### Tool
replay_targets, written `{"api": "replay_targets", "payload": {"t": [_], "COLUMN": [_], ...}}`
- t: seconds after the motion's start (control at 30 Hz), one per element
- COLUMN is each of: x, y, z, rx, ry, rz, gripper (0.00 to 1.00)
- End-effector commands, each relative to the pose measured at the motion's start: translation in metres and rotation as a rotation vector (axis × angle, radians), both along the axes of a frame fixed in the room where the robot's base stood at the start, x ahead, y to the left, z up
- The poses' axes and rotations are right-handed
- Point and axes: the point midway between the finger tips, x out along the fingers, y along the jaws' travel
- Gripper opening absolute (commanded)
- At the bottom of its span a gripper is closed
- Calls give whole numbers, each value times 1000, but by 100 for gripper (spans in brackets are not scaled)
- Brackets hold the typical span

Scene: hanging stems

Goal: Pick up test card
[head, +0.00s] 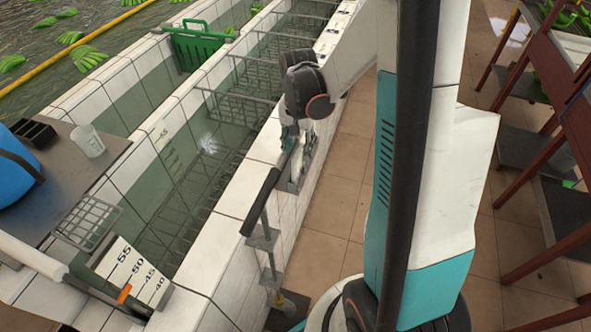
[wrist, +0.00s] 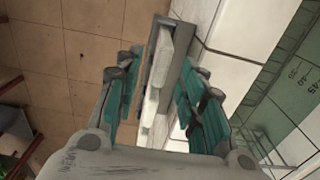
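Pale white cards (wrist: 163,48) stand in a narrow grey holder (wrist: 184,62) on the outer side of the white tiled wall. I cannot tell which one is the test card; no print on them is readable. In the head view, the holder (head: 289,187) shows partly, just below my gripper (head: 296,141). In the wrist view, my gripper (wrist: 160,92) is open, with its teal finger pads on either side of the holder and cards. A gap shows between the left fingers and the cards. Contact on the right side is hard to tell.
Tiled water tanks (head: 190,190) with wire racks lie left of the wall. A black-handled pipe (head: 260,203) rises near the holder. A side table (head: 62,165) holds a cup (head: 88,141) and a blue item. Brown tiled floor lies right; red-framed shelving (head: 540,150) stands at far right.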

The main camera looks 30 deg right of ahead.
Motion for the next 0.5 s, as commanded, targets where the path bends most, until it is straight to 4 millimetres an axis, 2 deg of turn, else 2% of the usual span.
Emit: {"api": "replay_targets", "payload": {"t": [0.03,0.1,0.37,0.5], "x": [0,1,0,2], "y": [0,0,0,1], "z": [-12,-21,-36,-50], "rx": [0,0,0,0], "ry": [0,0,0,0], "rz": [0,0,0,0], "gripper": [37,37,37,37]}}
